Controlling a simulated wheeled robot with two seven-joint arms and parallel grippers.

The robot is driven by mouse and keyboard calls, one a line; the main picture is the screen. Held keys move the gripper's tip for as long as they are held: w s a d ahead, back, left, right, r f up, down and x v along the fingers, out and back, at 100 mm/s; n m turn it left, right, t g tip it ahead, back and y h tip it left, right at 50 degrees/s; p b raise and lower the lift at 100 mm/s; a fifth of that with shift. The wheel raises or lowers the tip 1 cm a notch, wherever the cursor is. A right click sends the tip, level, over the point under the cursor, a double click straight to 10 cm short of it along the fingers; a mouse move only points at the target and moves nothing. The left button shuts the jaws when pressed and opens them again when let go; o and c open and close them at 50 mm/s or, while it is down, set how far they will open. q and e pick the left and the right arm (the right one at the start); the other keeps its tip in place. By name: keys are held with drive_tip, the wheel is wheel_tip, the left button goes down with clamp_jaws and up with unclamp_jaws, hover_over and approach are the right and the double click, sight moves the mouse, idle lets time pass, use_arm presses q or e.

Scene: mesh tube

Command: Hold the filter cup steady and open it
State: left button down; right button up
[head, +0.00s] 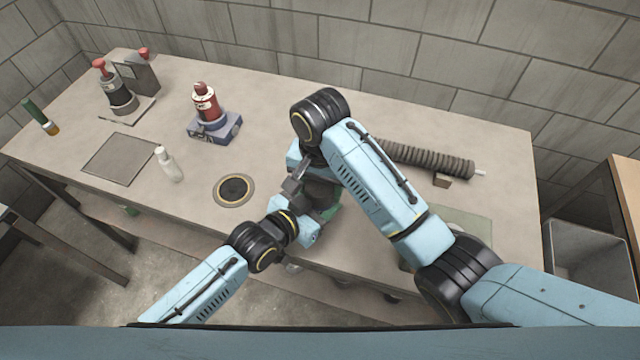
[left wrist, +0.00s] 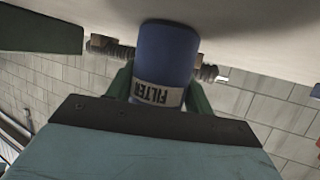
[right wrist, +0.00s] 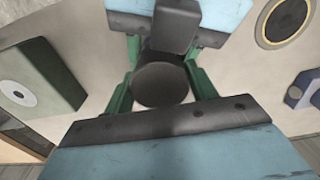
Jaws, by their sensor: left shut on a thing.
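The filter cup (left wrist: 165,55) is blue with a white FILTER label, which appears upside down in the left wrist view. My left gripper (left wrist: 160,90) is shut on it, one green finger on each side. In the right wrist view I look down on the cup's dark round top (right wrist: 161,84). My right gripper (right wrist: 161,88) has its green fingers on either side of this top and looks open; whether they touch it is hard to tell. In the head view my right gripper (head: 320,200) is above my left gripper (head: 308,226), and the arms mostly hide the cup.
A ribbed hose (head: 425,158) lies behind my right arm.

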drive_tip(key=c, duration=0.3)
drive_tip(key=n, duration=0.3)
drive_tip(key=o, duration=1.1)
drive_tip(key=shift+c, duration=0.2)
